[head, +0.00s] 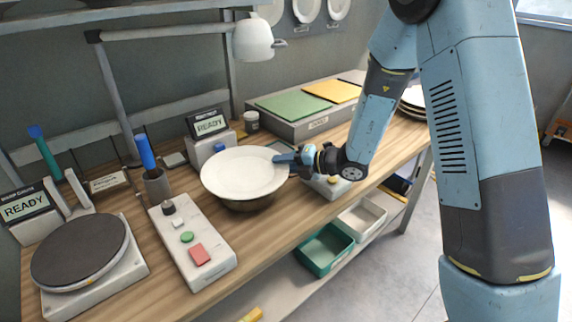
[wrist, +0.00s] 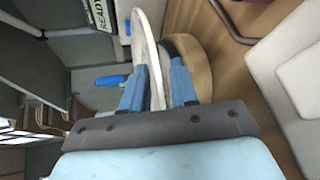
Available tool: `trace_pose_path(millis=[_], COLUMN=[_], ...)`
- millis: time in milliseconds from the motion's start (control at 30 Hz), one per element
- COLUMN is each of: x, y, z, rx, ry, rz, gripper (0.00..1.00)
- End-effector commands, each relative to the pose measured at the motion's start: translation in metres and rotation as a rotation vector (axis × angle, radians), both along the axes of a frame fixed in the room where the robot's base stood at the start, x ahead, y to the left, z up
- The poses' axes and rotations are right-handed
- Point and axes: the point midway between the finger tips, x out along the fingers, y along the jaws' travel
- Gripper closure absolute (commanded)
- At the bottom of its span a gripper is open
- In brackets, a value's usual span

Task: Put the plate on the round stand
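A white round plate (head: 244,172) is held by its right edge in my gripper (head: 287,160) in the head view, roughly level over the workbench. A dark round base (head: 250,204) shows below the plate's front edge; the plate hides most of it, and I cannot tell whether they touch. In the wrist view the plate (wrist: 151,62) stands edge-on between the two blue fingers of my gripper (wrist: 157,84), with a round tan-brown thing (wrist: 190,68) close behind. Another round dark disc (head: 80,250) sits on a white device at the left front.
A white control box (head: 193,243) with a red and a green button stands left of the plate. A lamp (head: 254,40) hangs above. Stacked plates (head: 413,101) are at the far right; green and yellow pads (head: 292,105) lie behind.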

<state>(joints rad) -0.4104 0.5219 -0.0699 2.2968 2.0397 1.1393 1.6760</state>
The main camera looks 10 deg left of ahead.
Motion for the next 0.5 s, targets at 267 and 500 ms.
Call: trace_pose_path(millis=[267, 500], x=[0.0, -0.001], y=[0.0, -0.01], z=[0.0, 0.004], rx=[0.0, 0.0], ry=[0.0, 0.0], rz=[0.0, -0.003], gripper=[0.61, 0.61])
